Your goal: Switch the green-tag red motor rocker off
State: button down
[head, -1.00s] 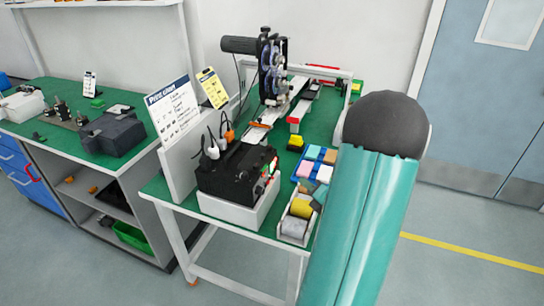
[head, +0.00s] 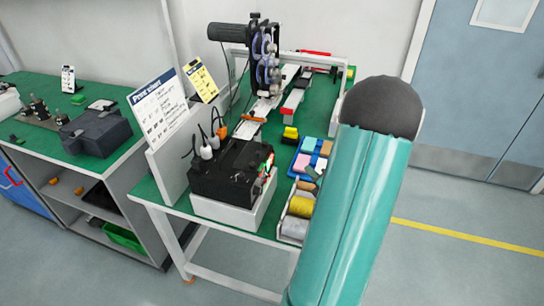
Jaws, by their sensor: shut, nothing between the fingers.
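A black control box (head: 222,175) sits on a white base (head: 235,212) at the near end of the green bench. Small red and green parts (head: 266,167) show on its right-hand side. They are too small to tell which is the green-tag red motor rocker or how it is set. My teal arm covers the right of the head view, to the right of the box. My gripper is not visible.
Behind the box stands a coder machine (head: 263,55) with a black motor (head: 229,32). A printed chart (head: 160,108) stands left of the box. A blue tray (head: 307,160) of coloured blocks and a bin with rolls (head: 300,207) lie right.

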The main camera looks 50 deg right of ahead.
jog(key=w+a+r, duration=0.1)
jog(key=w+a, duration=0.2)
jog(key=w, duration=0.5)
jog(key=shift+a+r, duration=0.2)
jog(key=shift+a, duration=0.05)
jog(key=shift+w, duration=0.2)
dwell(1.8)
jog(key=shift+w+a, duration=0.2)
jog(key=shift+w, duration=0.1)
jog(key=shift+w+a+r, duration=0.1)
jog(key=shift+w, duration=0.2)
dwell(0.5)
jog(key=shift+s+d, duration=0.3)
jog(key=shift+s, duration=0.4)
jog(key=shift+s, duration=0.1)
jog(key=shift+s+d+f, duration=0.15)
jog(key=shift+s+d, duration=0.15)
jog(key=shift+s, duration=0.4)
jog(key=shift+s+d+f, duration=0.2)
jog(key=shift+s+d, duration=0.15)
jog(key=shift+s, duration=0.4)
jog(key=shift+s+d+f, duration=0.15)
jog(key=shift+s+d, duration=0.15)
jog(key=shift+s, duration=0.4)
